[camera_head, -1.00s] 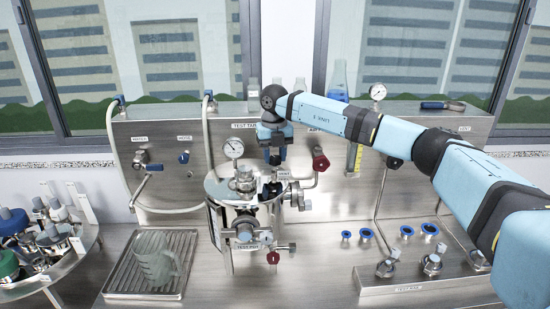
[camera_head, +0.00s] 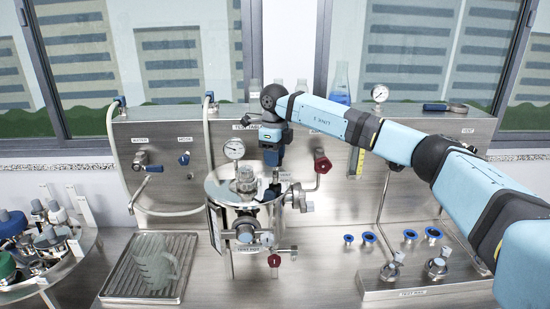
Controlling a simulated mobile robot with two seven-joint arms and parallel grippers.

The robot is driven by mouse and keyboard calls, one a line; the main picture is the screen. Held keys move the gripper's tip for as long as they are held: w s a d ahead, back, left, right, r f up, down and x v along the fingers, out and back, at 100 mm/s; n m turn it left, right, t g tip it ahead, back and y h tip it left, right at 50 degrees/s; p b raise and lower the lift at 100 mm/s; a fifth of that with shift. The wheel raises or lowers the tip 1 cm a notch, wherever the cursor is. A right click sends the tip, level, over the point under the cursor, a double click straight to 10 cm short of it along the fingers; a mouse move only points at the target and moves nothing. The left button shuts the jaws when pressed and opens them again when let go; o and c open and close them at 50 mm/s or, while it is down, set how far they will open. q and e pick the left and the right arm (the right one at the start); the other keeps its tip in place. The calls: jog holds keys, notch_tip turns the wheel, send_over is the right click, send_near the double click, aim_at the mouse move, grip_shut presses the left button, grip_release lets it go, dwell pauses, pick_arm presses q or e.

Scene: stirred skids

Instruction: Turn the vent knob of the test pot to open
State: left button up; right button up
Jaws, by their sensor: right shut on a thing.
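The test pot (camera_head: 222,222) is a steel vessel with a shiny lid, standing left of centre in front of the steel panel. A round gauge (camera_head: 234,149) rises behind its lid. My right gripper (camera_head: 273,183) points down at the right side of the lid, beside a small white label (camera_head: 285,176). It is shut on the vent knob, a small dark part mostly hidden by the fingers. The knob's exact angle cannot be read. My left gripper is out of view.
A red-handled valve (camera_head: 322,165) stands close right of my gripper, and a lower red valve (camera_head: 274,260) sits at the pot's front. A tray (camera_head: 112,285) holding a clear jug (camera_head: 155,262) lies left. A round rack (camera_head: 80,247) with capped vessels stands far left.

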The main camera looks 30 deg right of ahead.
jog(key=n, duration=0.5)
jog(key=shift+a+n+b, duration=0.1)
jog(key=shift+n+b, duration=0.2)
dwell(0.4)
jog(key=o, duration=0.9)
jog(key=shift+r, duration=0.1)
notch_tip(320, 180, up, 14)
jog(key=shift+f+b, duration=0.15)
jog(key=shift+b, duration=1.1)
jog(key=shift+s+f, duration=0.1)
